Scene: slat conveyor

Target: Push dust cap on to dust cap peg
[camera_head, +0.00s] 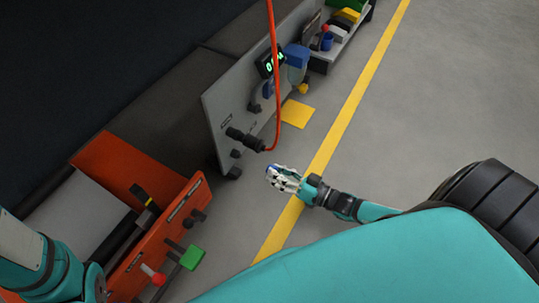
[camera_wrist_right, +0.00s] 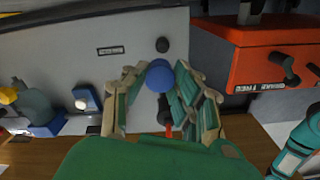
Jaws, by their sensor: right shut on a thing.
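My right gripper (camera_head: 284,180) is shut on the blue dust cap (camera_wrist_right: 160,76), which sits between its fingertips in the right wrist view. The cap also shows as a small blue spot at the fingertips in the head view (camera_head: 272,169). A dark round peg (camera_wrist_right: 162,45) on the grey panel, perhaps the dust cap peg, appears just above the cap in the right wrist view. In the head view the gripper is to the right of the grey panel and apart from it. My left arm enters at lower left; its gripper is not visible.
An orange cabinet (camera_head: 160,245) with knobs stands at lower left. The floor to the right is clear.

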